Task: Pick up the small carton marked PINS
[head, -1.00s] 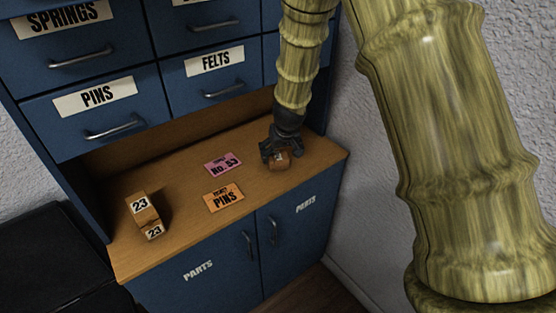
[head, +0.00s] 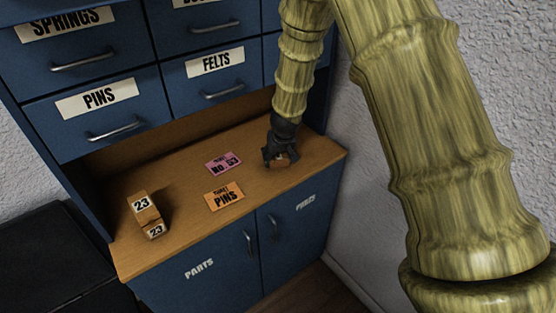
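A small brown carton (head: 281,162) is at the right end of the wooden counter. Its marking is too small and too covered to read. My dark gripper (head: 280,157) comes down from above over this carton, with its fingers around it and hiding much of it. Whether the fingers press on the carton is too small to tell. The carton appears at counter level; I see no clear gap under it. An orange card (head: 225,196) reading PINS lies flat on the counter to the left of the gripper.
A pink card (head: 222,163) lies behind the orange one. A wooden block marked 23 (head: 145,213) stands at the counter's left. Blue drawers, one labelled PINS (head: 97,100), overhang the counter's back (head: 185,165).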

